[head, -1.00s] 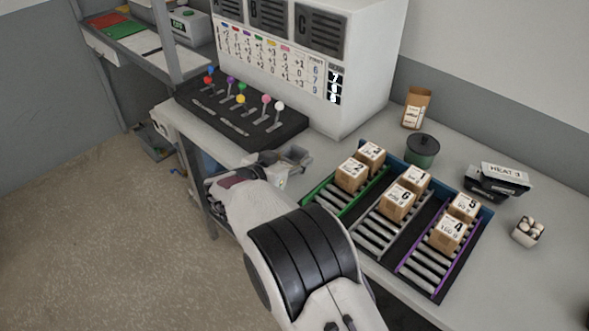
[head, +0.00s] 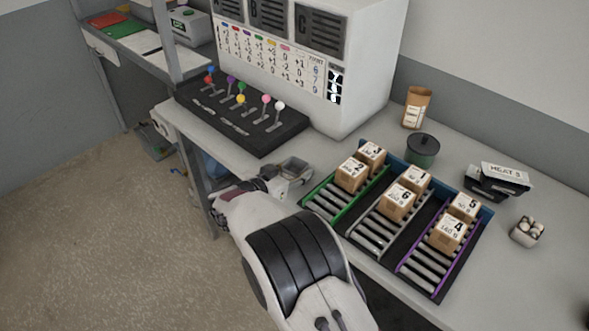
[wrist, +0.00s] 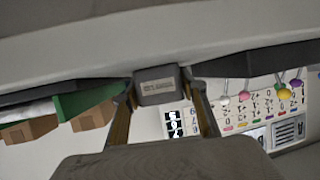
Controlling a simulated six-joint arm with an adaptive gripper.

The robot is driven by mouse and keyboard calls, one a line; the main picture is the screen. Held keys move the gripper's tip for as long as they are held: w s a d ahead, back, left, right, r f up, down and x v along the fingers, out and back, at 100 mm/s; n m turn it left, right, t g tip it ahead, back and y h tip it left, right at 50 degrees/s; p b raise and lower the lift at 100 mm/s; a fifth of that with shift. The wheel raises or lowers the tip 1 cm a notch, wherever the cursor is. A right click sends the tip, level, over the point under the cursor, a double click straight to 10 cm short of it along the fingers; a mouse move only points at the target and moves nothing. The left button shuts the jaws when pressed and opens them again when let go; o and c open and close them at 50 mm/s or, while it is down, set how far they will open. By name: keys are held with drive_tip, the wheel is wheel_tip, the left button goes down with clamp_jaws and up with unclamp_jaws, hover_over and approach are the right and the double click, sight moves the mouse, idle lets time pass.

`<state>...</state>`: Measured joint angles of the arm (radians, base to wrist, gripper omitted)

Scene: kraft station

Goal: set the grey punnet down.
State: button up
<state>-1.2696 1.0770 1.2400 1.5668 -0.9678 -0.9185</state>
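The grey punnet (head: 293,168) is by the near edge of the worktop, left of the green roller lane in the head view. In the wrist view, which is upside down, the punnet (wrist: 157,88) sits between my fingertips with a small label facing the camera. My gripper (head: 268,183) points at it from the left front in the head view. In the wrist view my gripper (wrist: 160,92) has a finger along each side of it and appears closed on it. I cannot tell whether its base touches the worktop.
The roller rack (head: 392,258) with several numbered boxes stands just right of the punnet. The black lever console (head: 240,122) is behind it to the left. A green pot (head: 422,150), black trays (head: 497,181) and a small tub (head: 527,231) stand further right.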

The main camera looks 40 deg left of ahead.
sight(287, 171)
drive_tip(key=shift+o, duration=0.9)
drive_tip(key=shift+a+r+v, duration=0.1)
drive_tip(key=shift+a+v, duration=0.05)
drive_tip(key=shift+v, duration=1.8)
drive_tip(key=shift+a+r+v, duration=0.15)
drive_tip(key=shift+v, duration=1.8)
drive_tip(key=shift+w, duration=0.1)
